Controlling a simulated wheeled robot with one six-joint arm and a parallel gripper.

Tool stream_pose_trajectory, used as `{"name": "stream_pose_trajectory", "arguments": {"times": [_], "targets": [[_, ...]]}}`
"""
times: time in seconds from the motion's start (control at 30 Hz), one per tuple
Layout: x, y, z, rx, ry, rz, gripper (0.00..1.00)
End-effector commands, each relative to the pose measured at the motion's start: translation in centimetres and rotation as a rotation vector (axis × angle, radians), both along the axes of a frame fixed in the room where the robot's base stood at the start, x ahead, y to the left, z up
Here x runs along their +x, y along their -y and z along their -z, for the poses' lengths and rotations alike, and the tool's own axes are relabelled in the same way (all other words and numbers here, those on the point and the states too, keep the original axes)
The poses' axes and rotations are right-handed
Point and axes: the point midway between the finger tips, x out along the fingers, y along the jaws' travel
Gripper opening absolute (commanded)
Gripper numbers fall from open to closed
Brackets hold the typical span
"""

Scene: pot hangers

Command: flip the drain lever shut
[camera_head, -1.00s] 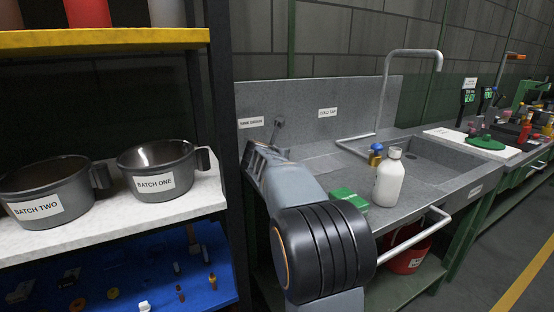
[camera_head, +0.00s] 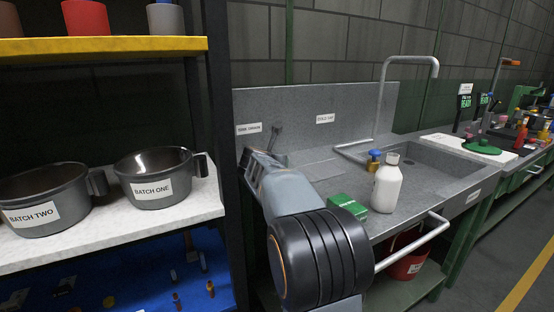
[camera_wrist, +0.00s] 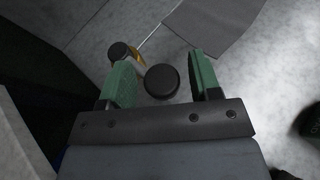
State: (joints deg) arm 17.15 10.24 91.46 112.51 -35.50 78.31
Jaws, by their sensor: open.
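The drain lever (camera_head: 275,136) is a short dark grey stick standing up, leaning slightly right, beside the drain label (camera_head: 249,129) at the sink's left end. Its base is hidden behind my arm in the head view. In the wrist view my gripper (camera_wrist: 160,82) is open, with green-padded fingers. A round black knob (camera_wrist: 162,81) shows between the fingers, apart from both; it looks like the lever's end. A dark cylinder with a yellow band (camera_wrist: 124,53) shows just beyond the left finger. My fingers are hidden in the head view.
The grey sink counter (camera_head: 330,172) holds a green box (camera_head: 347,207), a white bottle (camera_head: 386,186) and a blue-topped brass item (camera_head: 374,160) to the right. A shelf with the Batch One pot (camera_head: 158,178) stands close on the left.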

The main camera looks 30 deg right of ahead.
Motion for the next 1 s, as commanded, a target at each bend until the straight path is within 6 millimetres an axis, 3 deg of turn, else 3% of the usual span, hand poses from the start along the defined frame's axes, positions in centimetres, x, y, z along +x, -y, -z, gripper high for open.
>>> {"name": "stream_pose_trajectory", "arguments": {"times": [0.27,0.57,0.8,1.0], "targets": [[-0.2,-0.1,-4.2,-0.001,0.004,0.0,0.57],[-4.8,-2.3,-9.8,-0.001,0.005,-0.002,0.57],[-9.2,-4.3,-11.5,-0.001,0.003,-0.002,0.57],[-11.5,-5.3,-12.5,0.0,0.003,-0.002,0.57]]}}
